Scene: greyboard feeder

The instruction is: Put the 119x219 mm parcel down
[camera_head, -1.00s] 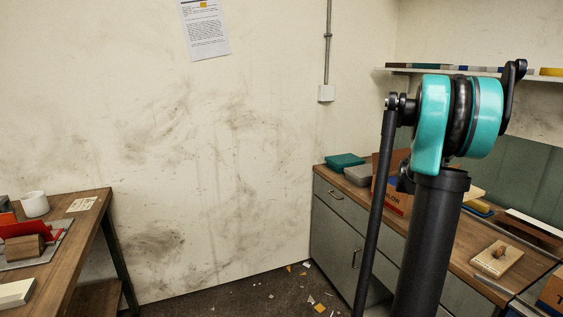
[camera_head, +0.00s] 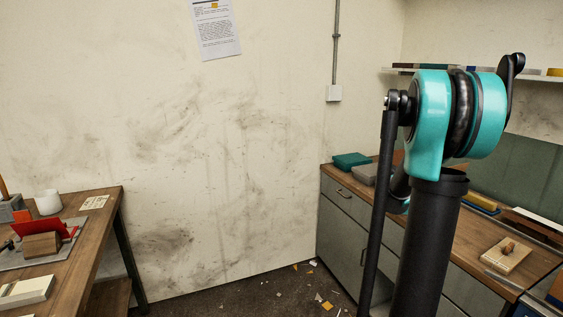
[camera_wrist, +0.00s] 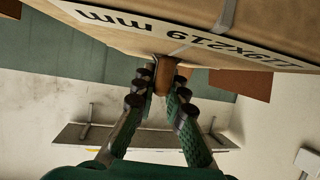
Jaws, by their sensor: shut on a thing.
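The 119x219 mm parcel (camera_wrist: 130,38) fills the top of the wrist view. It is a brown cardboard box with a white label (camera_wrist: 190,33) that reads 119x219 mm upside down, and a pale strap crosses it. My gripper (camera_wrist: 163,82) is shut on a small brown knob-like grip (camera_wrist: 164,72) at the parcel's near edge. What lies under the parcel is hidden. The head view shows my arm but neither the gripper nor a clear view of the parcel.
A wooden-topped bench (camera_head: 477,252) with drawers stands on the right, holding teal and grey cases (camera_head: 352,160) and a board with a knob (camera_head: 507,255). A table (camera_head: 100,225) at left holds a white cup (camera_head: 47,202) and a red tool. Paper scraps litter the open floor.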

